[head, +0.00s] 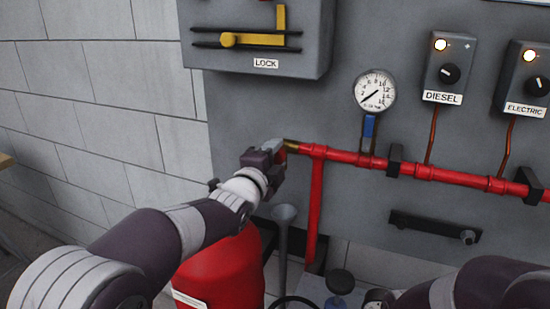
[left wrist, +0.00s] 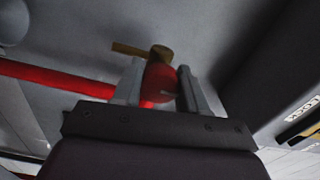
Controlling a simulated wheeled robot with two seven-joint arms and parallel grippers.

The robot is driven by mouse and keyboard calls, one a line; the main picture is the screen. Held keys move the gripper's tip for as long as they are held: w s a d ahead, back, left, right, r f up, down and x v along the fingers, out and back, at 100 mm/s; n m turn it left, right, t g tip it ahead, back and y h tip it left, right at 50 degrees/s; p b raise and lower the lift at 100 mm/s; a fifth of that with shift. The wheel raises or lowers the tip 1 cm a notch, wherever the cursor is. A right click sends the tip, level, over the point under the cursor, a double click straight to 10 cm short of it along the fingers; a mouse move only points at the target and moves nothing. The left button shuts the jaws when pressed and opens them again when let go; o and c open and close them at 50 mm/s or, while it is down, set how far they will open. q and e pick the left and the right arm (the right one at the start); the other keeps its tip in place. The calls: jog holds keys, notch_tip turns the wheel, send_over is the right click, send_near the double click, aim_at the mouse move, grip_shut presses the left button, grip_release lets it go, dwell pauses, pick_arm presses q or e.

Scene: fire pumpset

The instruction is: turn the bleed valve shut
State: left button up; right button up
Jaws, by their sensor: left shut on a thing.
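The bleed valve (head: 291,146) is a small brass fitting at the left end of the red pipe. In the left wrist view its brass body (left wrist: 160,53) shows just past my fingertips, with a brass stub pointing left. My left gripper (head: 277,150) is at the valve, shut on its red handle (left wrist: 160,82), which sits between the two fingers (left wrist: 158,88). In the head view the gripper hides most of the handle. My right arm shows at the lower right, but I cannot make out its gripper.
The red pipe (head: 400,169) runs right along the grey panel, below a pressure gauge (head: 375,91) with a blue lever (head: 369,126). A grey funnel (head: 284,213) and a red tank (head: 225,265) stand below. A lock box (head: 262,40) hangs above.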

pick_arm(q)
jog(key=shift+f, duration=0.15)
jog(key=o, duration=1)
jog(key=shift+o, duration=0.2)
jog(key=b+v, duration=0.1)
jog(key=v, duration=1.1)
jog(key=shift+s+a, duration=0.2)
jog(key=shift+s, duration=0.1)
